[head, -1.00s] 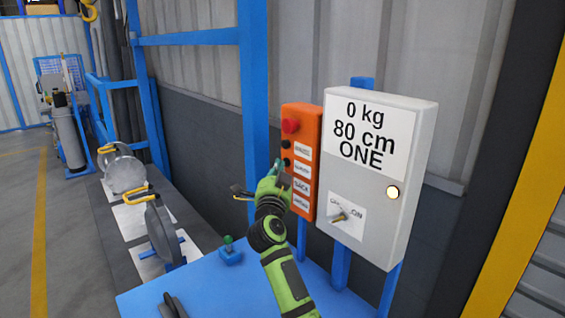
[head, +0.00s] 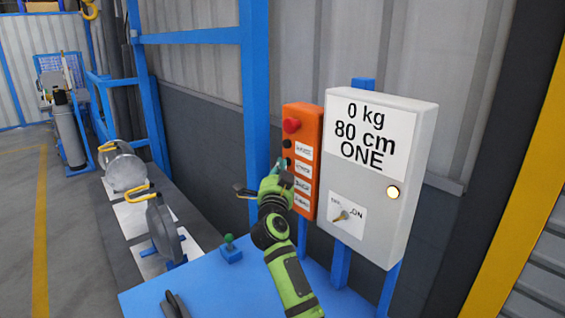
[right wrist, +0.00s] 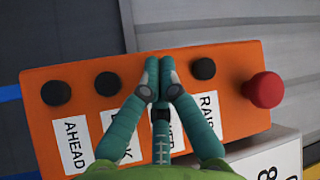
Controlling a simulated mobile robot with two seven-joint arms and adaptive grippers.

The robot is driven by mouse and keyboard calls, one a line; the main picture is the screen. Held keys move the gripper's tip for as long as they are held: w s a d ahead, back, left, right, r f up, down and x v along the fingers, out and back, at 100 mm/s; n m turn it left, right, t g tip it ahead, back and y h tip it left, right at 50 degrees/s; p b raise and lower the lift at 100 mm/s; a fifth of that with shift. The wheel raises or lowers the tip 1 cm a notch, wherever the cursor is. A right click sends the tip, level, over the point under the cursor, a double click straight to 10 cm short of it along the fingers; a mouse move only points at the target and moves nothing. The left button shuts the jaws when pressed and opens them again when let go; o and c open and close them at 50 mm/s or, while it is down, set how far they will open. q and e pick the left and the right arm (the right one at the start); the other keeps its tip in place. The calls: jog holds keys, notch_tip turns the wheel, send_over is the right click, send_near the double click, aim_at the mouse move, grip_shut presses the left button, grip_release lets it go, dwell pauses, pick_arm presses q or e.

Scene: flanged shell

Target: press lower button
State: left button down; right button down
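The orange control box (head: 301,140) hangs beside a grey display box. In the right wrist view the orange box (right wrist: 40,85) carries a row of dark buttons, with labels reading AHEAD, one ending in K, one partly covered and ending in ER, and RAIS. My right gripper (right wrist: 160,68) is shut, its teal fingertips together over the spot above the partly covered label. The lower button is hidden behind the fingers, so I cannot tell whether they touch it. In the head view my right gripper (head: 280,166) is at the box's front. My left gripper is not in view.
A red button (right wrist: 264,90) stands out at the box's end, right of the raise button (right wrist: 204,68). The grey display box (head: 376,235) reads 0 kg, 80 cm, ONE. A blue surface (head: 200,280) with a small green-topped joystick (head: 230,247) lies below.

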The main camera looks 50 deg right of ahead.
jog(key=shift+s+d+r, duration=0.2)
jog(key=shift+d+r, duration=0.15)
jog(key=shift+d, duration=0.1)
dwell(0.3)
jog(key=shift+w+a+f+p, duration=0.1)
jog(key=shift+a+p, duration=0.15)
jog(key=shift+p, duration=0.3)
jog(key=shift+a+f, duration=0.15)
jog(key=shift+f, duration=0.1)
jog(key=shift+a, duration=0.1)
jog(key=a+p, duration=0.1)
jog(key=a, duration=0.5)
jog(key=shift+w, duration=0.3)
jog(key=shift+f, duration=0.1)
